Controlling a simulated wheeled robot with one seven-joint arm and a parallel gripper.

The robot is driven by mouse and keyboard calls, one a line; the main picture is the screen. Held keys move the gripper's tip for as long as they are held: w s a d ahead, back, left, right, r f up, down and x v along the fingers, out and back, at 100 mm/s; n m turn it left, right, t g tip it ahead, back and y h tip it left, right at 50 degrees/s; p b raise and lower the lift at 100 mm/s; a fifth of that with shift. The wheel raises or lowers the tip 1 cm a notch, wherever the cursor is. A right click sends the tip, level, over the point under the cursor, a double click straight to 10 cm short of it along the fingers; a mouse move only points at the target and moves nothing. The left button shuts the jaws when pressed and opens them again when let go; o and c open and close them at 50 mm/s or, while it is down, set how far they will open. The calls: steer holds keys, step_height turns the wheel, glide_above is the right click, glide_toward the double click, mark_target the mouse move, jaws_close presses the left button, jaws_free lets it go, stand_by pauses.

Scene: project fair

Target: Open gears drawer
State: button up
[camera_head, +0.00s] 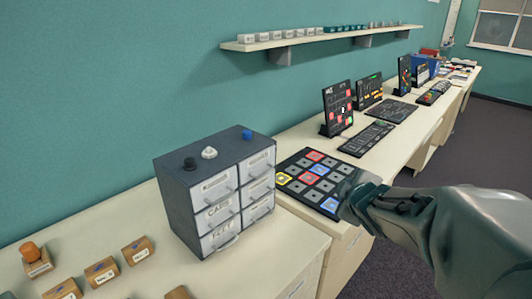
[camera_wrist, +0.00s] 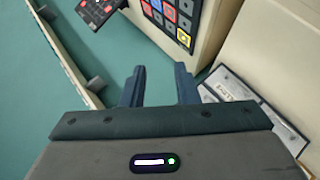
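A dark grey cabinet (camera_head: 183,210) with white drawer fronts in two columns stands on the table in the head view. The left column has a top drawer (camera_head: 214,186) with an unreadable label, a middle drawer (camera_head: 216,213) and a bottom drawer (camera_head: 220,238). Labels on the right column (camera_head: 257,187) are too small to read, so I cannot tell which drawer is for gears. All drawers look closed. My gripper (camera_head: 352,196) is right of the cabinet, apart from it, by the button panel's edge. In the wrist view its two fingers (camera_wrist: 160,87) are spread and empty.
A black panel with coloured squares (camera_head: 317,180) lies right of the cabinet, near my gripper. Small wooden blocks (camera_head: 101,271) stand at the front left. A wall shelf (camera_head: 300,38) holds small items. Black display boards (camera_head: 338,106) stand farther along the table.

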steer(key=a+r+n+g+y+p, duration=0.1)
steer(key=a+r+n+y, duration=0.1)
steer(key=a+n+y, duration=0.95)
steer(key=w+a+f+n+p, duration=0.1)
steer(key=w+a+f+n, duration=0.2)
steer(key=w+a, duration=0.3)
steer(key=w, duration=0.3)
steer(key=shift+w+a+f+p, duration=0.2)
steer(key=shift+w+a+p, duration=0.1)
steer(key=shift+p, duration=0.05)
jaws_close()
